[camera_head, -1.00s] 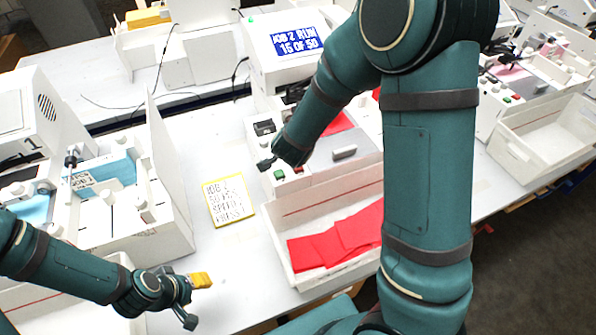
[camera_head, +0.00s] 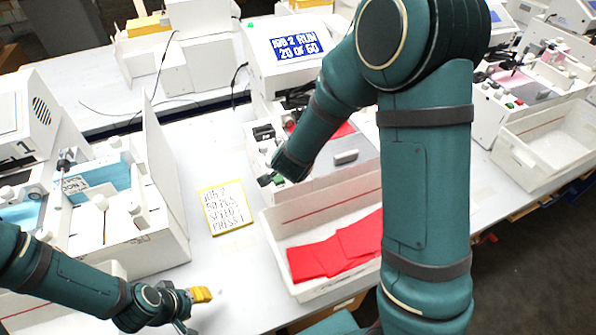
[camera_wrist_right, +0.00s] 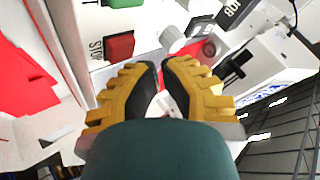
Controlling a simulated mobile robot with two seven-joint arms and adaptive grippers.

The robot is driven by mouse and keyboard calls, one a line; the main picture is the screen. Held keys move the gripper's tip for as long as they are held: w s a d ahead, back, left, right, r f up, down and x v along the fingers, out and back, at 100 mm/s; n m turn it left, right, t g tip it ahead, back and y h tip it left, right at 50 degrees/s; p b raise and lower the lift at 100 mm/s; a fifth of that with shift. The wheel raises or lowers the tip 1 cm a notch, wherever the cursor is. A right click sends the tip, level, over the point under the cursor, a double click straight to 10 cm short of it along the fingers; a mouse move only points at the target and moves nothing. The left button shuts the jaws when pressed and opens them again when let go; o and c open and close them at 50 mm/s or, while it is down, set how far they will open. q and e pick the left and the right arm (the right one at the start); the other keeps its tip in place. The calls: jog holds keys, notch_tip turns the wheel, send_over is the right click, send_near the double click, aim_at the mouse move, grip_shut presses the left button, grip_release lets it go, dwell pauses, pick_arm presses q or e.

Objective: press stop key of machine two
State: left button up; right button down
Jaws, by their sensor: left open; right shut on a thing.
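Machine two (camera_head: 290,30) stands at the back centre; its blue screen (camera_head: 297,47) reads "JOB 2 RUN 20 of 50". In the right wrist view its red stop key (camera_wrist_right: 119,46), with a STOP label beside it, lies just off the fingertips, apart from them in the picture. A green key (camera_wrist_right: 122,2) is at the top edge. My right gripper (camera_wrist_right: 160,66) has its fingertips almost together; what it holds cannot be made out. In the head view it is over the key panel, beside the green key. My left gripper (camera_head: 192,309) is open and empty at the lower left.
A yellow-edged note (camera_head: 227,208) lies on the white table. A white tray (camera_head: 275,234) with red sheets (camera_head: 335,252) stands in front of machine two. Machine one (camera_head: 25,115) is at the left. Another white tray (camera_head: 510,150) is at the right.

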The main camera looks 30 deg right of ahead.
pick_arm(q)
jog(key=shift+f, duration=0.1)
pick_arm(e)
jog(key=shift+f, duration=0.1)
dwell(0.6)
pick_arm(q)
jog(key=shift+f+b, duration=0.25)
jog(key=shift+b, duration=0.1)
pick_arm(e)
jog(key=shift+f, duration=0.35)
pick_arm(q)
jog(key=shift+f+b, duration=0.35)
jog(key=shift+f, duration=0.05)
pick_arm(e)
jog(key=shift+f, duration=0.4)
pick_arm(q)
jog(key=shift+r, duration=0.1)
jog(key=shift+r+p, duration=0.8)
jog(key=shift+p, duration=0.05)
pick_arm(e)
jog(key=shift+r, duration=0.9)
notch_tip(320, 180, up, 5)
jog(key=p, duration=0.5)
pick_arm(q)
notch_tip(320, 180, up, 5)
jog(key=shift+f, duration=0.1)
